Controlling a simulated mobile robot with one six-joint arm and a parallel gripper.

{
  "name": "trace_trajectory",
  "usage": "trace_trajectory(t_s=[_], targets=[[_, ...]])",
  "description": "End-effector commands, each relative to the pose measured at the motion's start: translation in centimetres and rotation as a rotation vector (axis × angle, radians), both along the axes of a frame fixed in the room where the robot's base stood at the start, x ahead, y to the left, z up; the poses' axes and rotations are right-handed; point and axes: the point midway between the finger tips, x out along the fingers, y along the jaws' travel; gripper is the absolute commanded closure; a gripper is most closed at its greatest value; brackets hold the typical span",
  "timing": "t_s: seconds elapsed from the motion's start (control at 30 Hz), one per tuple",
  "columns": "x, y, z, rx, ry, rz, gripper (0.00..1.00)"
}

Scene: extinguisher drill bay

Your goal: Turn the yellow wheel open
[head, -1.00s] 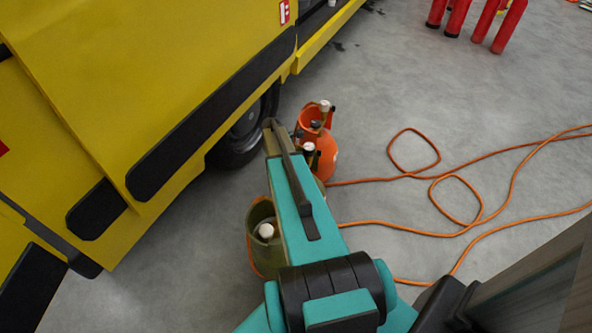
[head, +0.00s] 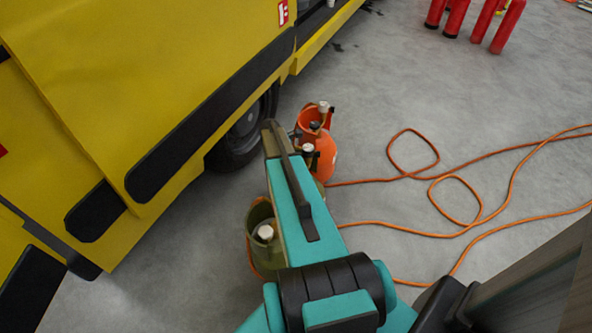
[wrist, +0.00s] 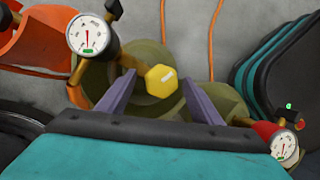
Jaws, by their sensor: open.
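The yellow wheel (wrist: 161,81) is a small faceted knob with a pale mark on its face, in the middle of the wrist view. It sits above an olive cylinder (wrist: 146,57). My gripper (wrist: 160,76) is open, with its two purple-grey fingers on either side of the wheel. Gaps show between the wheel and both fingers, so they do not appear to touch it. In the head view I cannot make out the yellow wheel, and my arm covers that spot. An olive cylinder (head: 258,250) shows there to the left of my arm.
An orange cylinder (head: 326,158) stands beyond my arm. A yellow vehicle (head: 130,80) is at left. Orange hoses (head: 480,195) lie on the open floor at right.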

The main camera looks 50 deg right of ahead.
Motion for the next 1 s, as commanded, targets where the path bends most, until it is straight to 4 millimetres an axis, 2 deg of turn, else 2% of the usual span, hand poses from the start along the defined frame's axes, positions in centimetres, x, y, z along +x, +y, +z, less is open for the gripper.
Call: trace_trajectory(t_s=[0.27,1.0], targets=[[0.6,0.7,2.1,0.0,-0.002,0.002,0.4],[3.3,3.1,11.2,-0.003,-0.002,0.002,0.4]])
